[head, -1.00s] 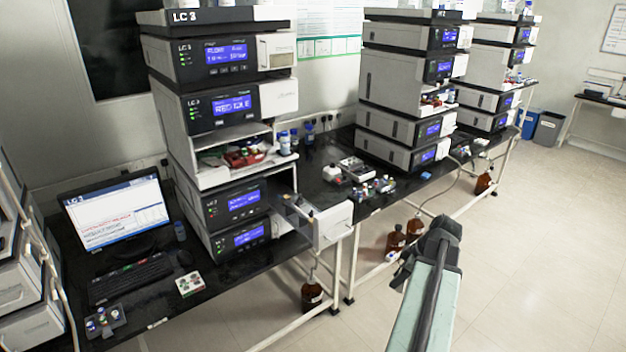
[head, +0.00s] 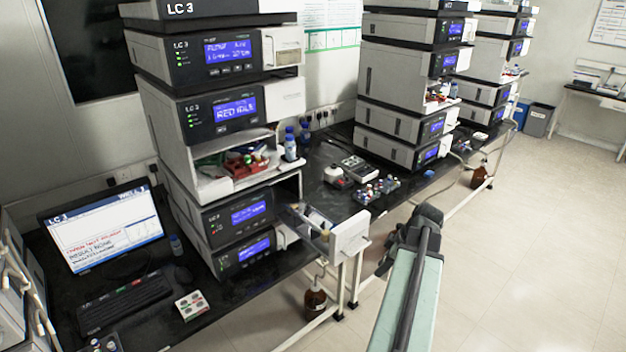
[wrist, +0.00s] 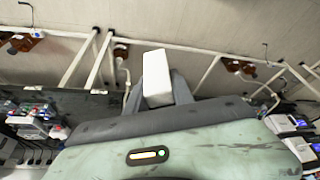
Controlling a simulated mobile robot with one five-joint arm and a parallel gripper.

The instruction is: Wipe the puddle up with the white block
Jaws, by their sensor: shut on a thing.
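The white block (wrist: 157,80) stands between the two grey fingers of my gripper (wrist: 158,86) in the wrist view. The gripper is shut on it, and the block juts out past the fingers. In the head view my arm reaches in from the lower right, beside the bench and over the floor; its links hide the gripper's tips and the block there. I cannot make out a puddle in either view.
A drawer with a white front (head: 349,236) juts out from the near LC 3 stack (head: 215,115), left of my arm. The black bench (head: 135,325) holds a monitor (head: 103,228), keyboard (head: 124,302) and vials (head: 376,188). A brown bottle (head: 315,302) stands below. Floor at right is clear.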

